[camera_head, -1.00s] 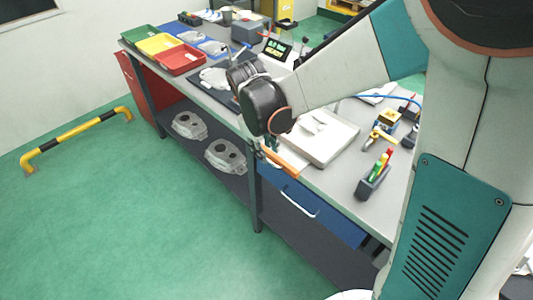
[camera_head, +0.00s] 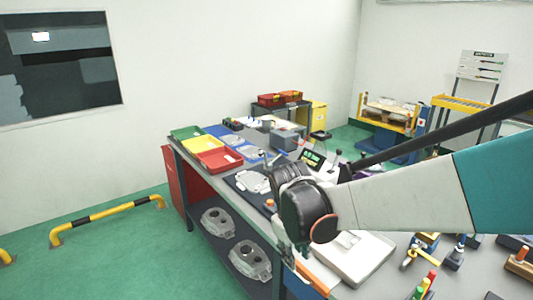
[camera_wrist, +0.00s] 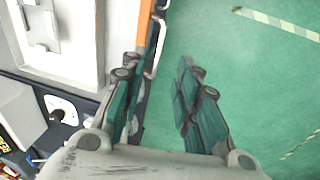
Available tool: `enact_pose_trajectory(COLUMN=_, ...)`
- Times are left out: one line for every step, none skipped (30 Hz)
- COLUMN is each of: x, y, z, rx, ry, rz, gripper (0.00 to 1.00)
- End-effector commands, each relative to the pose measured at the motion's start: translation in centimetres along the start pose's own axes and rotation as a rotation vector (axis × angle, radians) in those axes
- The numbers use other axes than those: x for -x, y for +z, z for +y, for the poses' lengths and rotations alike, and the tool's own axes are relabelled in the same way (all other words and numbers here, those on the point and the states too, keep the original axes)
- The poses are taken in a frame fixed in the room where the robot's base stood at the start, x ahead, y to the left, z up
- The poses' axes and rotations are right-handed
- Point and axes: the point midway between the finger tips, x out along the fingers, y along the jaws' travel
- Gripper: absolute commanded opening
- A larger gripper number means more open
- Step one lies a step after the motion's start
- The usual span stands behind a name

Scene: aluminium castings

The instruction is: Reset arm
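My arm reaches in from the right in the head view, with its dark wrist (camera_head: 308,208) over the front edge of the workbench (camera_head: 335,176). My gripper (camera_wrist: 158,70) shows in the wrist view with its two green-padded fingers apart and nothing between them. Green floor shows between and beyond the fingers. The left finger is close to the bench edge and an orange strip (camera_wrist: 146,22) in the picture; I cannot tell whether they touch.
Green (camera_head: 187,132), yellow (camera_head: 201,144) and red (camera_head: 217,160) bins stand at the bench's far left. Castings lie on a dark mat and on the lower shelf (camera_head: 225,248). A pale flat tray (camera_head: 362,268) lies beside my wrist. A yellow-black floor rail (camera_head: 108,212) stands left; floor there is clear.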

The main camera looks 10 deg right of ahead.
Motion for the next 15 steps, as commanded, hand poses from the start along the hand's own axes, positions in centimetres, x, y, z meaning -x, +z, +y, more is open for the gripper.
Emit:
enact_pose_trajectory(x=1.2, y=1.5, z=-0.4, rx=-0.012, ry=0.0, rz=0.02, gripper=0.29)
enact_pose_trajectory(x=1.8, y=1.9, z=-0.3, rx=-0.027, ry=0.0, rz=0.034, gripper=0.29)
enact_pose_trajectory(x=2.5, y=2.6, z=-0.2, rx=-0.049, ry=0.001, rz=0.055, gripper=0.29)
enact_pose_trajectory(x=3.1, y=3.1, z=-0.1, rx=-0.064, ry=0.001, rz=0.07, gripper=0.29)
enact_pose_trajectory(x=3.6, y=3.6, z=0.0, rx=-0.081, ry=0.002, rz=0.086, gripper=0.29)
enact_pose_trajectory(x=4.2, y=4.3, z=0.2, rx=-0.105, ry=0.002, rz=0.106, gripper=0.29)
enact_pose_trajectory(x=4.7, y=4.8, z=0.3, rx=-0.122, ry=0.003, rz=0.123, gripper=0.29)
enact_pose_trajectory(x=5.1, y=5.4, z=0.3, rx=-0.14, ry=0.002, rz=0.138, gripper=0.29)
enact_pose_trajectory(x=5.7, y=6.1, z=0.5, rx=-0.165, ry=0.003, rz=0.159, gripper=0.29)
enact_pose_trajectory(x=6.1, y=6.7, z=0.5, rx=-0.183, ry=0.004, rz=0.174, gripper=0.29)
enact_pose_trajectory(x=6.5, y=7.2, z=0.6, rx=-0.201, ry=0.005, rz=0.19, gripper=0.29)
enact_pose_trajectory(x=6.9, y=7.9, z=0.6, rx=-0.225, ry=0.005, rz=0.211, gripper=0.29)
enact_pose_trajectory(x=7.3, y=8.5, z=0.7, rx=-0.243, ry=0.005, rz=0.226, gripper=0.29)
enact_pose_trajectory(x=7.6, y=9.0, z=0.7, rx=-0.262, ry=0.005, rz=0.243, gripper=0.29)
enact_pose_trajectory(x=8.0, y=9.8, z=0.7, rx=-0.286, ry=0.005, rz=0.263, gripper=0.29)
